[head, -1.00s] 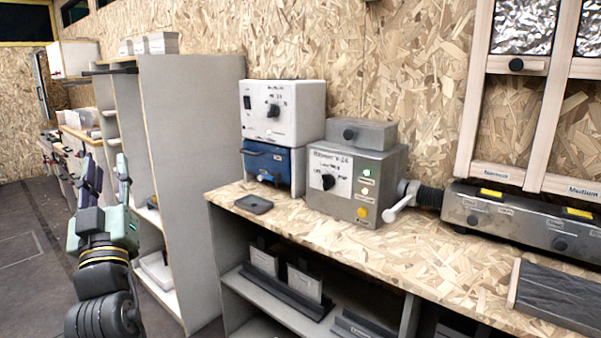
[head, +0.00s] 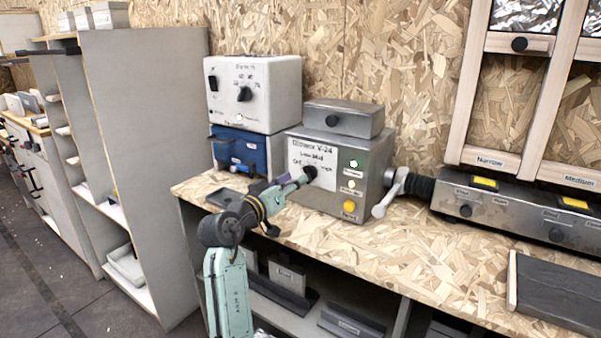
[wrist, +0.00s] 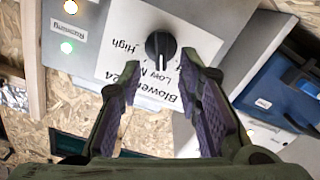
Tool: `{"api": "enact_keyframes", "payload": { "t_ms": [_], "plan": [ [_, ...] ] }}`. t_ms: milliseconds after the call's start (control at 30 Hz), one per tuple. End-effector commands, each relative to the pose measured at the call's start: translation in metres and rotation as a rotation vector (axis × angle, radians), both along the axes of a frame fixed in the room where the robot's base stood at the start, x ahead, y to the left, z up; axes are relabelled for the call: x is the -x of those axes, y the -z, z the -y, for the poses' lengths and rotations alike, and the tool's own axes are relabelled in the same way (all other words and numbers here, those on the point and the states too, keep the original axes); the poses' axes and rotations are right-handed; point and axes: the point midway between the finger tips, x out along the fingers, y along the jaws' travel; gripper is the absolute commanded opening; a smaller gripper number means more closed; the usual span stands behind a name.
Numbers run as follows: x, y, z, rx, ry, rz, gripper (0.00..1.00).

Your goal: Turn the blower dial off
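The blower box (head: 340,160) is a grey metal unit on the bench, with a white label plate and a black dial (wrist: 160,44). In the wrist view the picture is turned over; the dial's grip stands nearly upright, towards the "Low M..." print, with "High" to its left. The dial shows in the head view (head: 310,172), partly behind my gripper. My gripper (head: 299,182) is in front of the plate. In the wrist view my gripper (wrist: 162,66) is open, its fingers parted on either side of the dial. I cannot tell whether they touch it.
A green "Running" lamp (wrist: 67,47) is lit. A white control box (head: 253,95) stands on a blue unit (head: 240,150) to the left. A lever (head: 387,192) and a long grey metal unit (head: 500,213) are to the right. A dark tray (head: 228,197) lies on the bench.

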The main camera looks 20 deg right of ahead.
Motion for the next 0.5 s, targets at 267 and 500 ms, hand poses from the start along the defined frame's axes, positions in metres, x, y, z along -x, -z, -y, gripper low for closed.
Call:
{"api": "enact_keyframes", "payload": {
  "t_ms": [267, 500],
  "plan": [
    [-0.023, -0.001, 0.03, 0.0, 0.0, 0.0, 0.32],
    [-0.028, 0.0, 0.034, 0.0, -0.003, 0.001, 0.32]
  ]
}}
